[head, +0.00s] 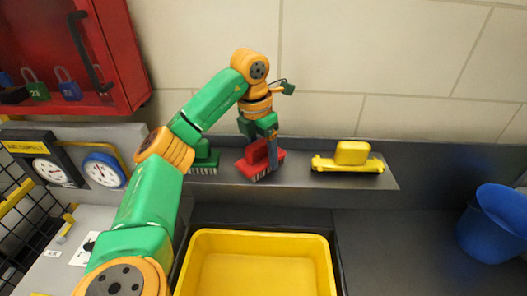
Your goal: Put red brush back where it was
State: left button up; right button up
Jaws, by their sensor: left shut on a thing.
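The red brush (252,164) is at the grey back ledge, between a green brush and a yellow brush, bristles down and slightly tilted. My left gripper (272,150) is shut on the red brush from above. I cannot tell whether the bristles touch the ledge (300,182). The green brush (205,158) is partly hidden behind my left arm. The yellow brush (349,158) sits on the ledge to the right. My right gripper is not in view.
A yellow tray (260,236) lies in front of the ledge. A blue bucket (495,225) stands at the right. A red cabinet (125,60) with padlocks hangs at upper left, above gauges (104,170). The dark surface right of the tray is clear.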

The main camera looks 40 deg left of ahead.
pick_arm(q)
jog(key=shift+f, duration=0.1)
jog(key=o, duration=1.3)
jog(key=r, duration=0.4)
jog(key=s+r, duration=0.1)
jog(key=r, duration=0.3)
jog(key=s+r, duration=0.1)
jog(key=r, duration=0.3)
jog(key=shift+r, duration=0.15)
